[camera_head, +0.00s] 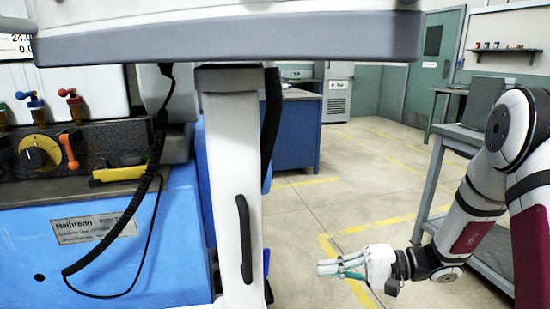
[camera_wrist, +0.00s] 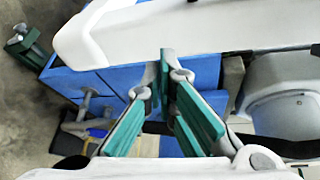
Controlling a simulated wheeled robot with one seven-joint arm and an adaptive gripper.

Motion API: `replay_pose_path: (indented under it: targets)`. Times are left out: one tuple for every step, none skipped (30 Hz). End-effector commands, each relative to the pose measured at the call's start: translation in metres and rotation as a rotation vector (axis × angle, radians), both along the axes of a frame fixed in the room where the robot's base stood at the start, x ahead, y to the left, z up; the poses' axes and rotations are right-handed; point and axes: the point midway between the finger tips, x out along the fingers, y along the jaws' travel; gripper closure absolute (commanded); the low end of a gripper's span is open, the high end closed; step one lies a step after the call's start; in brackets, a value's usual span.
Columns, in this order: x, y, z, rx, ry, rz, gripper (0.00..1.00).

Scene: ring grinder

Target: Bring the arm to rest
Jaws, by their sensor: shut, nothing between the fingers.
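My arm comes in from the right edge in the head view and bends down and to the left. My gripper (camera_head: 326,266) is at its end, low in the middle right of the picture, over open floor. Its fingers point left toward the machine's white upright. In the wrist view my gripper (camera_wrist: 164,75) shows two green-padded fingers that come together toward their tips. The gripper is shut and holds nothing. No task object is in its grasp.
The blue grinder (camera_head: 140,250) with knobs and a coiled black cable stands at the left. Its white upright (camera_head: 233,190) is left of my gripper. A grey table (camera_head: 463,140) stands close to my arm. A blue cabinet (camera_head: 297,130) is behind. Floor with yellow lines is clear between.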

Motion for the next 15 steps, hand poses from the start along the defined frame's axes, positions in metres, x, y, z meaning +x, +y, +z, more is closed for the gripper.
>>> replay_pose_path:
  targets:
    - [-0.012,0.007,0.018,-0.034,-0.003,0.050,1.00]
    - [-0.020,0.011,0.026,-0.055,0.001,0.079,1.00]
    - [-0.031,0.015,0.036,-0.085,0.007,0.115,1.00]
    - [-0.039,0.018,0.043,-0.107,0.012,0.142,1.00]
    - [-0.048,0.021,0.050,-0.132,0.014,0.168,1.00]
    - [-0.059,0.024,0.059,-0.165,0.020,0.201,1.00]
    - [-0.068,0.027,0.065,-0.191,0.025,0.225,1.00]
    - [-0.077,0.028,0.071,-0.218,0.028,0.249,1.00]
    - [-0.090,0.030,0.078,-0.254,0.032,0.277,1.00]
    - [-0.099,0.032,0.083,-0.283,0.035,0.298,1.00]
    - [-0.108,0.032,0.088,-0.313,0.037,0.318,1.00]
    - [-0.120,0.033,0.093,-0.353,0.041,0.340,1.00]
    - [-0.129,0.033,0.097,-0.384,0.043,0.357,1.00]
    - [-0.138,0.033,0.101,-0.416,0.045,0.373,1.00]
    - [-0.150,0.033,0.106,-0.459,0.047,0.391,1.00]
